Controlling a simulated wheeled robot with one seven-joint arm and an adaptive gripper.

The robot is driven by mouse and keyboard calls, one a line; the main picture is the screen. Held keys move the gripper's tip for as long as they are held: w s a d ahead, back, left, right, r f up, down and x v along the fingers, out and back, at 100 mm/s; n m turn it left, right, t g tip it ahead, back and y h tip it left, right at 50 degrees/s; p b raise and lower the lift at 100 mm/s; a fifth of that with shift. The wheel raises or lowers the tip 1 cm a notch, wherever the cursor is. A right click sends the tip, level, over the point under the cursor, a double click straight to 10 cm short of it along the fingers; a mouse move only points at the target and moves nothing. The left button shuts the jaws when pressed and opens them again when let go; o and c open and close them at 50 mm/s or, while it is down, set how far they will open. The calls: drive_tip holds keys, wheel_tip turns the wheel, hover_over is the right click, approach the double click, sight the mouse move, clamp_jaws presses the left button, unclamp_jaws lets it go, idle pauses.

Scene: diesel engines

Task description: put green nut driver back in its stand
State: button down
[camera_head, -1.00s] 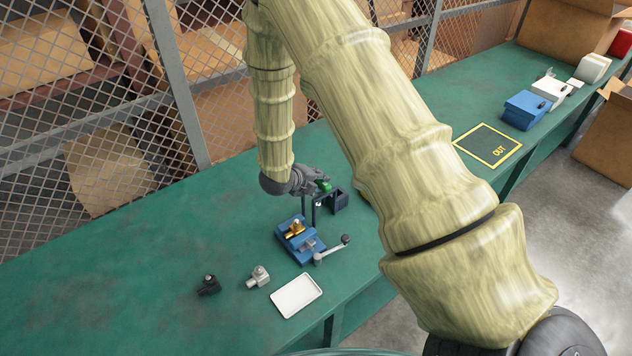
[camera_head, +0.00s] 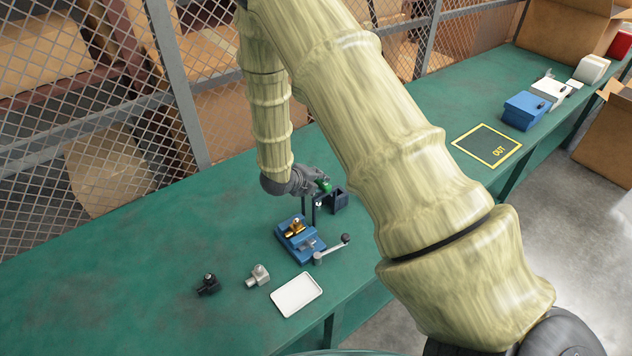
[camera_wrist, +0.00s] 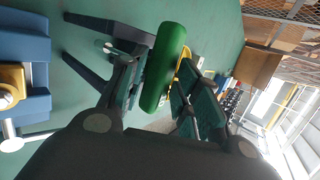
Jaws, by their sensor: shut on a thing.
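The green nut driver (camera_head: 323,185) is in my gripper (camera_head: 318,181), just above and at the dark stand (camera_head: 340,199) on the bench. In the wrist view its green handle (camera_wrist: 164,68) lies between the two fingers of my gripper (camera_wrist: 158,88), which is shut on it. The dark stand (camera_wrist: 95,78) shows beside the left finger in the wrist view. A thin shaft with a pale tip shows near the stand. I cannot tell whether the shaft is seated in the stand, as my gripper and the stand partly hide it.
A blue vise (camera_head: 301,243) with a brass part and a handle stands in front of the stand. A white tray (camera_head: 296,294), a silver fitting (camera_head: 258,275) and a black fitting (camera_head: 208,285) lie nearer. A blue box (camera_head: 524,111) stands far right. The bench's left side is clear.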

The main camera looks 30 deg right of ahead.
drive_tip(key=shift+s+a+f, duration=0.1)
drive_tip(key=shift+s+f, duration=0.25)
drive_tip(key=shift+f, duration=0.25)
drive_tip(key=c, duration=1.4)
unclamp_jaws()
drive_tip(key=shift+c, duration=0.2)
drive_tip(key=o, duration=0.4)
drive_tip(key=shift+f, duration=0.1)
drive_tip(key=shift+c, duration=0.2)
drive_tip(key=shift+o, duration=0.7)
drive_tip(key=shift+w+d+f, duration=0.15)
drive_tip(key=shift+w+d, duration=0.1)
drive_tip(key=shift+a+r, duration=0.1)
drive_tip(key=shift+r, duration=0.2)
drive_tip(key=shift+w, duration=0.1)
